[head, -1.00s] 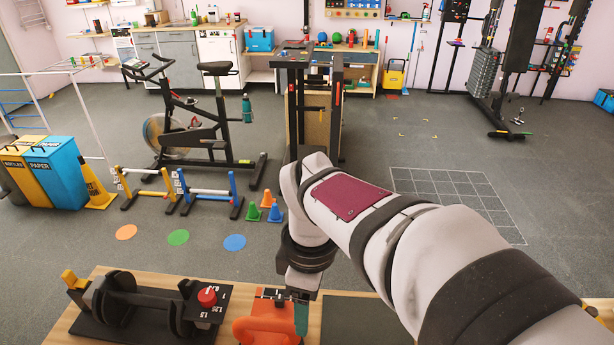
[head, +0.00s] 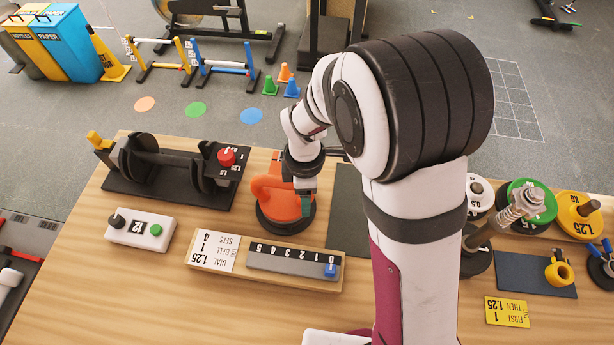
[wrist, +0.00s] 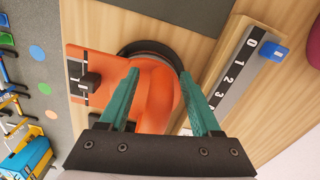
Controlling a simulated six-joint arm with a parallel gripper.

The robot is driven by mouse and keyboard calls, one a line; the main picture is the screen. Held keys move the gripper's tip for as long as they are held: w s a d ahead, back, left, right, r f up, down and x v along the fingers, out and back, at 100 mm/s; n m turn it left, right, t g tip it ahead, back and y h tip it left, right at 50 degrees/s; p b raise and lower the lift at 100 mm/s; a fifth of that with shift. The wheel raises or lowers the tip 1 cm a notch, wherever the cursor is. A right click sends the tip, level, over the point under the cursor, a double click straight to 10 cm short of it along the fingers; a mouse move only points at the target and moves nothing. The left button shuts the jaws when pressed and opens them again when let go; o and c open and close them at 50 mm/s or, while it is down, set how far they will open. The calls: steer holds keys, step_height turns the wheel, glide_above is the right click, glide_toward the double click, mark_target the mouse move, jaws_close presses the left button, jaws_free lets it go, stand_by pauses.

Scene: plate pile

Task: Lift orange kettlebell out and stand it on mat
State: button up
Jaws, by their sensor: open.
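The orange kettlebell (head: 277,203) stands on the wooden table, its lower part in a black round base (head: 290,226). My gripper (head: 304,200) is at the kettlebell's right side in the head view, partly covering it. In the wrist view my gripper (wrist: 159,74) is open, with one green finger on each side of an orange curved part of the kettlebell (wrist: 158,98). I cannot tell whether the fingers touch it. A dark flat mat (head: 347,215) lies right of the kettlebell, partly hidden by my arm.
A numbered slider board (head: 222,250) lies in front of the kettlebell, its blue slider (head: 330,270) at 0. A black dumbbell rack (head: 165,190) is at left, a white button box (head: 140,229) before it. Weight plates (head: 530,200) and a smaller dark mat (head: 530,276) are at right.

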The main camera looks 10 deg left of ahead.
jaws_close()
stand_by(0.3)
steer(key=shift+r, duration=0.5)
stand_by(1.3)
steer(key=shift+r, duration=1.65)
steer(key=shift+m, duration=0.3)
steer(key=shift+r, duration=2.3)
